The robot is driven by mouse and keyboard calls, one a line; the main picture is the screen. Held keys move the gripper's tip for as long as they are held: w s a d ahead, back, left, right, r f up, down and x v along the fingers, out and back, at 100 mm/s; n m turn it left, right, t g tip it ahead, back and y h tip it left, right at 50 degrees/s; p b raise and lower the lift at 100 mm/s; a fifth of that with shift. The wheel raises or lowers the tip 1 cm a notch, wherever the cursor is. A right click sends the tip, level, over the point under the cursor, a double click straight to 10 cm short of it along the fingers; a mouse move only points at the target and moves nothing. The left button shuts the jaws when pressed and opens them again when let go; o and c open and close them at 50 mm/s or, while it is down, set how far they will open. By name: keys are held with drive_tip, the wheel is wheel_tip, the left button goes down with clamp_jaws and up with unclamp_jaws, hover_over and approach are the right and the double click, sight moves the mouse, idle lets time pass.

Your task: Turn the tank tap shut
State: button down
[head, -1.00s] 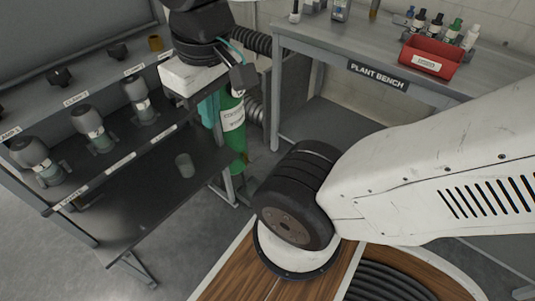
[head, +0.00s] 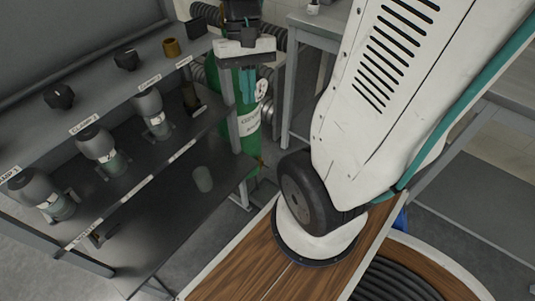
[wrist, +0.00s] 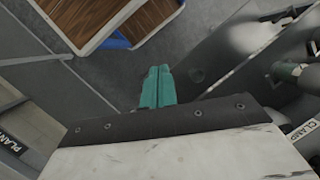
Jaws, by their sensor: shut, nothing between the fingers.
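The green tank (head: 246,115) stands upright behind the right end of the shelf unit in the head view, with a white label on its side. Its top is hidden by my wrist, and I cannot make out its tap in either view. My gripper's white body (head: 246,50) is in front of the tank's upper part. The teal fingers (wrist: 158,87) are together and empty in the wrist view, over grey floor.
The shelf unit (head: 150,175) at left holds several grey-capped jars (head: 98,146), black knobs (head: 126,60) and a brass piece (head: 172,47). A ribbed hose (head: 274,38) runs behind the tank. A grey bench (head: 310,27) stands to the right.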

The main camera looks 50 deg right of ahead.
drive_tip(key=w+d+f+m+t+y, duration=0.1)
drive_tip(key=w+d+f+m+y, duration=0.3)
drive_tip(key=f, duration=0.5)
drive_tip(key=w+d+f+m+t+y, duration=0.2)
drive_tip(key=d+f+m, duration=0.2)
drive_tip(key=d+f, duration=0.4)
drive_tip(key=w+d+f+m+t+y, duration=0.1)
drive_tip(key=w+d+f+m+y, duration=0.25)
drive_tip(key=f, duration=0.65)
drive_tip(key=s+d+f+m+t+h, duration=0.25)
drive_tip(key=d+f+m+t, duration=0.35)
drive_tip(key=f, duration=0.8)
drive_tip(key=s+d+f+m+t+h, duration=0.1)
drive_tip(key=s+d+f+m+h, duration=0.2)
drive_tip(key=f+m, duration=0.75)
drive_tip(key=s+d+f+m+t+h, duration=0.1)
drive_tip(key=d+f+m+t+h, duration=0.3)
drive_tip(key=f, duration=1.4)
drive_tip(key=w, duration=0.9)
drive_tip(key=shift+w+f+n+h, duration=0.2)
drive_tip(key=shift+f+n+h, duration=0.15)
drive_tip(key=shift+n+h, duration=0.05)
